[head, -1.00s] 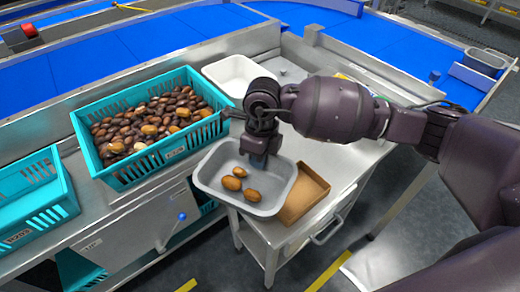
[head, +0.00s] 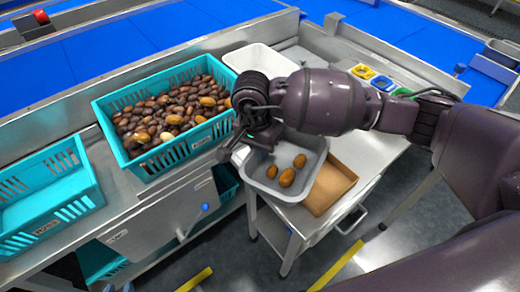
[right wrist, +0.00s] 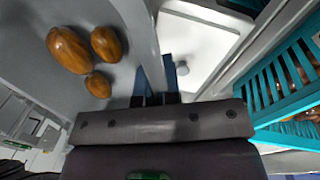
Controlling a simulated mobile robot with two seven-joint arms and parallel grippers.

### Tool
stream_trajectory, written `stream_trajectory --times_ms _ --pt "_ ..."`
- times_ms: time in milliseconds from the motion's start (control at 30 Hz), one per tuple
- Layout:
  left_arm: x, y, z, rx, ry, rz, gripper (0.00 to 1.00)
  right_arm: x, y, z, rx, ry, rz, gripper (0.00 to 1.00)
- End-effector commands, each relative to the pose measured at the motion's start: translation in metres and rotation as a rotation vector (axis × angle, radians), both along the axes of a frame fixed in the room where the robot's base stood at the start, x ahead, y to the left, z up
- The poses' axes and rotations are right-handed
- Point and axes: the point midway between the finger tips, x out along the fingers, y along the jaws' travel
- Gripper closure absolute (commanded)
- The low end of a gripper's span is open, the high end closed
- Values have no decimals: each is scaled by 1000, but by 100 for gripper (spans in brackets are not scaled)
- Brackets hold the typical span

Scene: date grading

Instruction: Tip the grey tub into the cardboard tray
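The grey tub (head: 262,187) stands on the small steel table, left of the cardboard tray (head: 340,172). Three brown dates (head: 287,177) lie inside it; they also show at upper left in the right wrist view (right wrist: 72,50). The tray looks empty. My right gripper (head: 236,150) is at the tub's back left side. In the right wrist view, the tub's wall (right wrist: 142,35) runs between the right gripper's fingers (right wrist: 158,97), which look closed on it; the fingertips are partly hidden. My left gripper is not in view.
A teal crate full of dates (head: 150,172) stands left of the tub, close to my right gripper. A white bin (head: 270,60) is behind it. Another teal crate (head: 50,215) is at far left. Small coloured containers (head: 382,83) stand behind the tray.

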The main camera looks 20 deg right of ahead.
Motion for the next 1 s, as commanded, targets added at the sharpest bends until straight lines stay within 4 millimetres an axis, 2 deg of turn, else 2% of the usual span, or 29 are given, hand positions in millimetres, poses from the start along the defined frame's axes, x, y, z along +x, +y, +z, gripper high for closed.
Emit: stream_trajectory --times_ms 200,400,667,1000 --pt "0 0 0 -1 -1 0 66 0 -1 1 1 0 262 100" --pt "0 -1 0 -2 -1 1 66 0 -1 1 2 0 379 100" --pt "1 0 2 -1 -3 0 66 -1 -3 5 90 -58 393 100" --pt "-2 0 -6 1 8 -1 66 -2 -4 17 353 -230 385 100"
